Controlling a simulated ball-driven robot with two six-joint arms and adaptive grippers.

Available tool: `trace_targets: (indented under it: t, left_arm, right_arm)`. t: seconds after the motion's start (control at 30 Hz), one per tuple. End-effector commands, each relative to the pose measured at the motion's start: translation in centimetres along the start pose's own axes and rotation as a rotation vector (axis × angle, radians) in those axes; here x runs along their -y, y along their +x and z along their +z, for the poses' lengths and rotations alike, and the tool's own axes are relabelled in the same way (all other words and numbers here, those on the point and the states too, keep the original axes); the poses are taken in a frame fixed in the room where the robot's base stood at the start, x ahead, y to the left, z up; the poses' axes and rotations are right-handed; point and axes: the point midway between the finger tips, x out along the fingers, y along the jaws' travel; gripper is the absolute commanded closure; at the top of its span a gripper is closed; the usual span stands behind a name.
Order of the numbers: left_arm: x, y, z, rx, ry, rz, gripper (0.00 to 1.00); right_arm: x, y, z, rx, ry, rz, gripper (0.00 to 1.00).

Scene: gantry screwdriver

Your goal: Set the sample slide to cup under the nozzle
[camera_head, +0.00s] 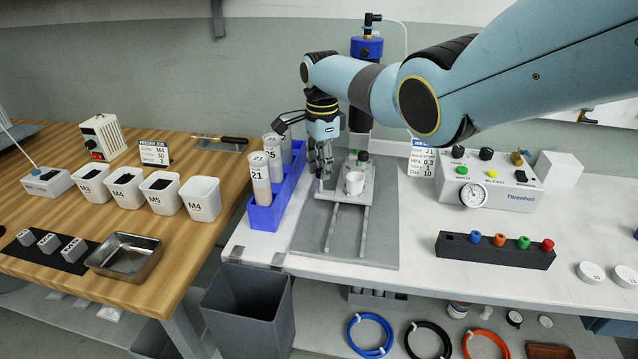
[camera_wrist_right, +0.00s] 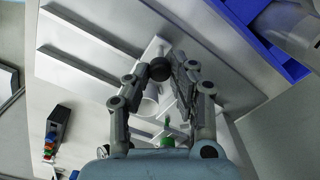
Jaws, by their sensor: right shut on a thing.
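The sample slide (camera_head: 343,196) is a pale plate on two rails at the back of a grey base. A white cup (camera_head: 355,182) stands upright on it; the cup also shows between the fingers in the right wrist view (camera_wrist_right: 149,108). My right gripper (camera_head: 322,172) is at the slide's left edge, beside the cup. In the right wrist view its fingertips (camera_wrist_right: 165,70) are closed on a round dark knob (camera_wrist_right: 160,69) by the slide. A dark column with a blue top (camera_head: 367,47) stands behind; my right arm hides its middle, and I cannot make out the nozzle.
A blue rack (camera_head: 262,218) with labelled tubes stands close left of the gripper. A control box with a gauge (camera_head: 480,180) and a dark block with coloured plugs (camera_head: 495,250) are at right. The front of the rails (camera_head: 345,232) is clear. A grey bin (camera_head: 250,305) is below.

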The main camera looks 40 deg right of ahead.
Motion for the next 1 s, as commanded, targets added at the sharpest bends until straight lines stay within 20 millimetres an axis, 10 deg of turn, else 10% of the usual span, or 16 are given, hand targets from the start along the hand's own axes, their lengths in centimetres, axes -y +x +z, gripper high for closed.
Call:
trace_targets:
  t: [0.23,0.27,0.43,0.77,1.0]
  left_arm:
    - [0.0,-0.1,0.0,0.000,0.000,0.000,0.60]
    - [0.0,-0.1,0.0,0.000,0.000,0.000,0.60]
    - [0.0,-0.1,0.0,0.000,0.000,0.000,0.60]
    - [0.1,-0.1,0.2,0.003,0.000,-0.001,0.60]
    - [0.1,-0.1,0.1,0.001,0.000,-0.001,0.60]
  right_arm:
    - [-0.1,0.0,0.1,0.003,-0.001,0.003,1.00]
    - [-0.1,0.0,0.1,0.003,-0.001,0.003,0.75]
    - [-0.1,0.0,0.1,0.003,0.000,0.003,0.55]
    - [0.0,-0.5,0.1,0.002,0.000,0.000,0.55]
    - [0.1,-4.8,0.1,0.002,-0.001,-0.003,0.55]
